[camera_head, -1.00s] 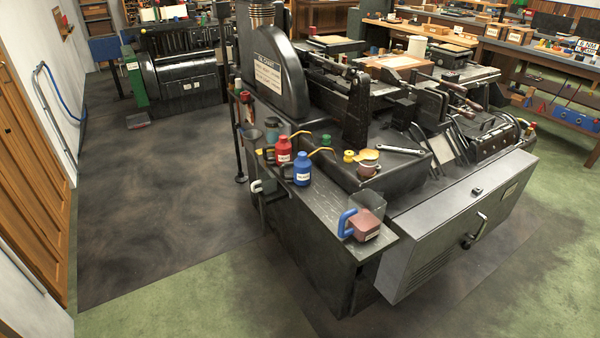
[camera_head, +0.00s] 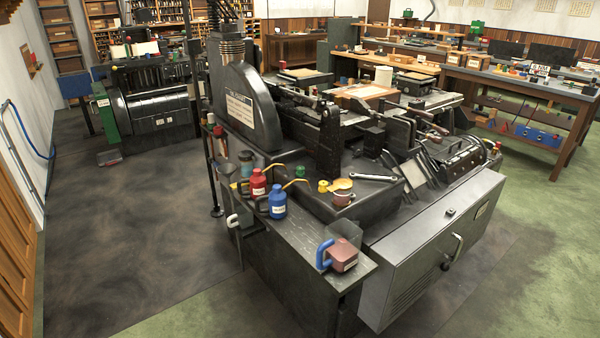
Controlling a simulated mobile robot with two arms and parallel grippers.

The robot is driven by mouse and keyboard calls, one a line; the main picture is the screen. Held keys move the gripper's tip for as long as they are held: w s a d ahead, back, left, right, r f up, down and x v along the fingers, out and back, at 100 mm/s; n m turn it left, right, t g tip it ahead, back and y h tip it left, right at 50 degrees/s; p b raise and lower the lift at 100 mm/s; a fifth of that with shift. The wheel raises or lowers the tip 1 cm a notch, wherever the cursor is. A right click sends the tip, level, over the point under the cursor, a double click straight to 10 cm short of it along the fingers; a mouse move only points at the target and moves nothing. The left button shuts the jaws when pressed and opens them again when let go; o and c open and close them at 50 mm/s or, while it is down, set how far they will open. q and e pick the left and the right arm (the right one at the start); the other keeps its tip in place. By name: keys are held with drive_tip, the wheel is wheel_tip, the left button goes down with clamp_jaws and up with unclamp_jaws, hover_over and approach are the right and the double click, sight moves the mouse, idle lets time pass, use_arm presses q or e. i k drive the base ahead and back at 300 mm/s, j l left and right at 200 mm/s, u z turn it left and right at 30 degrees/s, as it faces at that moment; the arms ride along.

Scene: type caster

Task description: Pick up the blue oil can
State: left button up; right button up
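The blue oil can (camera_head: 278,204) stands upright on the dark ledge at the near-left side of the black casting machine. It has a white label and a thin yellowish spout reaching up to the right. A red oil can (camera_head: 258,184) with a similar label and spout stands just behind it to the left, close beside it. Neither of my grippers shows in the head view, so I cannot see whether they are open or shut.
A clear jug with a blue handle and a reddish block (camera_head: 342,255) stand at the ledge's near end. A cup (camera_head: 343,197) and a yellow-topped item (camera_head: 323,186) sit right of the cans. A grey cabinet (camera_head: 425,262) juts out at right. The floor at left (camera_head: 130,235) is clear.

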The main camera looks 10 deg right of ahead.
sight(276, 198)
drive_tip(key=i+j+z, duration=0.2)
drive_tip(key=i+j, duration=0.2)
drive_tip(key=i+j+z, duration=0.2)
drive_tip(key=i+j, duration=0.15)
drive_tip(key=j, duration=0.15)
